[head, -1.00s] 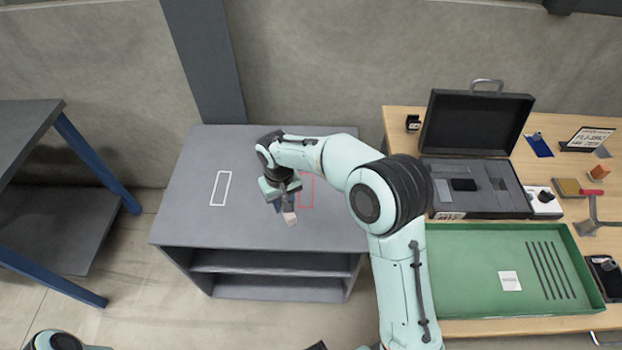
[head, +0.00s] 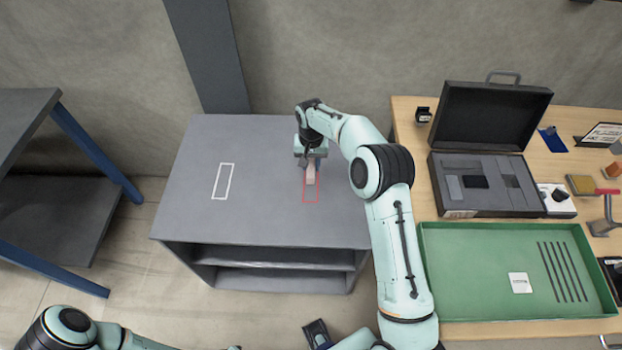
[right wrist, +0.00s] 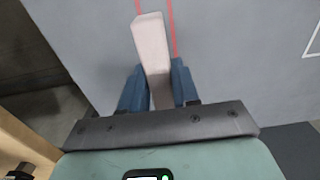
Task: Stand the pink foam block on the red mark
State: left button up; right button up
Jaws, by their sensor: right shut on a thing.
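The pale pink foam block (head: 310,178) is in my right gripper (head: 310,167), over the far part of the red mark (head: 311,203) on the grey cabinet top. In the right wrist view the block (right wrist: 152,50) sits between the two blue fingers (right wrist: 158,88), and its long body points away from the palm. The red mark's lines (right wrist: 172,28) show on both sides of the block there. I cannot tell whether the block touches the surface.
A white outline (head: 222,181) lies on the left part of the grey cabinet (head: 265,215), whose top is otherwise clear. To the right, a wooden table (head: 407,125) carries an open black case (head: 490,190), a green tray (head: 470,285) and small items. A dark shelf (head: 60,215) stands left.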

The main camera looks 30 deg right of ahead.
aim_at(311, 162)
notch_tip(311, 162, down, 8)
jog(key=shift+w+f, duration=0.1)
dwell(0.4)
jog(key=shift+f, duration=0.2)
jog(key=o, duration=1)
jog(key=shift+o, duration=0.2)
notch_tip(311, 162, up, 12)
jog(key=shift+r, duration=0.2)
